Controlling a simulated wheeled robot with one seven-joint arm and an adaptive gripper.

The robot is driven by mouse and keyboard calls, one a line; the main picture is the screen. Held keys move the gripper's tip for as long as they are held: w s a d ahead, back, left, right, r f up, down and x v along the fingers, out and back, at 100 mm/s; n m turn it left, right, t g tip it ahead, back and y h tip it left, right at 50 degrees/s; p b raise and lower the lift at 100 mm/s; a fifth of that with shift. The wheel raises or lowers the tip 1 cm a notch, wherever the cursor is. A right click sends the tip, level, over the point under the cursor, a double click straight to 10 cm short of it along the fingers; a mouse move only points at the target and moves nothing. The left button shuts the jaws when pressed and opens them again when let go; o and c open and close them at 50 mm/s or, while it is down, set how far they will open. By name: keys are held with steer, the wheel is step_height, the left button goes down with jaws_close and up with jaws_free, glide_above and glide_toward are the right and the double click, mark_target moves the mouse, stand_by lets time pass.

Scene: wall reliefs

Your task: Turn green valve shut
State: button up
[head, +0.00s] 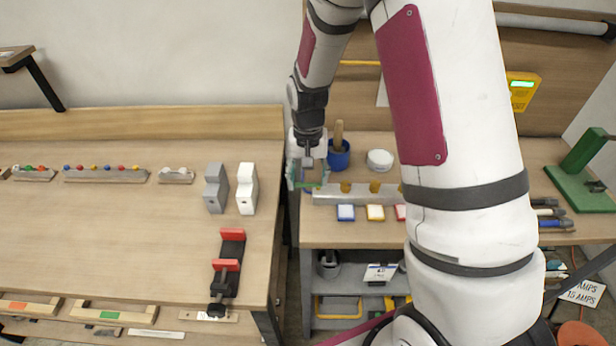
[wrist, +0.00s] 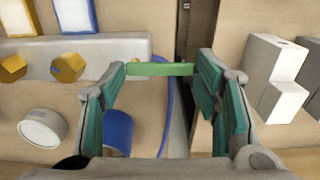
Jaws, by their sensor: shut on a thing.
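The green valve handle (wrist: 160,69) is a short flat bar seen crosswise in the wrist view. My gripper (wrist: 161,72) is shut on it, with one teal-padded fingertip at each end of the bar. In the head view my gripper (head: 308,184) points down at the left end of a silver manifold (head: 330,195), and the green handle is a thin strip between the fingers. The manifold also shows in the wrist view (wrist: 110,46). The valve's stem under the handle is not clearly visible.
Yellow knobs (head: 346,187) sit along the manifold, with coloured-edged tags (head: 346,212) before it. A blue pot (head: 339,158) and a white round tin (head: 380,159) stand behind. A gap separates this bench from the left one, where grey (head: 215,188) and white blocks (head: 246,188) stand.

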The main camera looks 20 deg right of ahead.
steer(key=shift+s+n, duration=0.1)
steer(key=shift+n, duration=0.2)
steer(key=n, duration=0.2)
steer(key=s+n, duration=0.1)
steer(key=n, duration=0.1)
steer(key=shift+a+p, duration=0.1)
steer(key=shift+p, duration=0.3)
steer(key=n, duration=0.2)
steer(key=s+n+p, duration=0.1)
steer(key=n, duration=0.1)
steer(key=shift+n, duration=0.3)
steer(key=n, duration=0.3)
steer(key=n+p, duration=0.1)
steer(key=shift+s+d+n, duration=0.3)
steer(key=shift+s+d, duration=0.1)
steer(key=shift+s+d+n+p, duration=0.15)
steer(key=shift+d+n+p, duration=0.1)
steer(key=shift+n, duration=0.8)
steer(key=shift+s+d+n+p, duration=0.1)
steer(key=shift+d+n+p, duration=0.1)
steer(key=shift+n, duration=0.85)
steer(key=o, duration=1.2)
steer(key=shift+c, duration=0.2)
